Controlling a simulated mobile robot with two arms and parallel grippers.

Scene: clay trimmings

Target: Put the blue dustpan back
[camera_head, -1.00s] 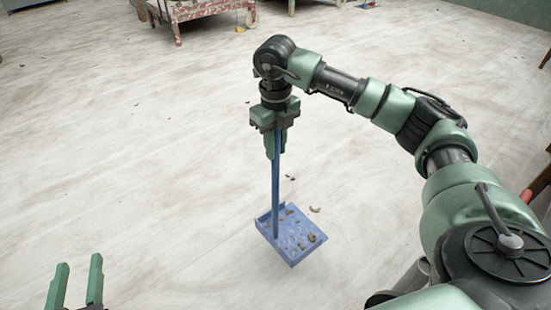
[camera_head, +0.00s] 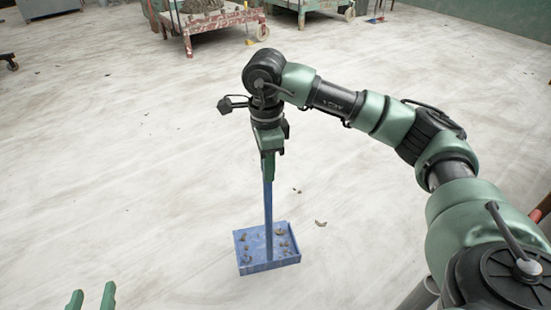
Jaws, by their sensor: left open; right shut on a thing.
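The blue dustpan (camera_head: 268,267) has a flat pan with several brown clay trimmings (camera_head: 280,232) in it and a long upright blue handle. My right gripper (camera_head: 268,175) is shut on the top of the handle, with the pan below it. I cannot tell whether the pan touches the floor. My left gripper (camera_head: 92,300) is open and empty at the bottom left edge, well apart from the dustpan.
A few trimmings (camera_head: 320,223) lie on the pale floor right of the pan, with small specks elsewhere. A red-and-white cart (camera_head: 213,22) and a green cart (camera_head: 312,5) stand at the back. The floor between is mostly clear.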

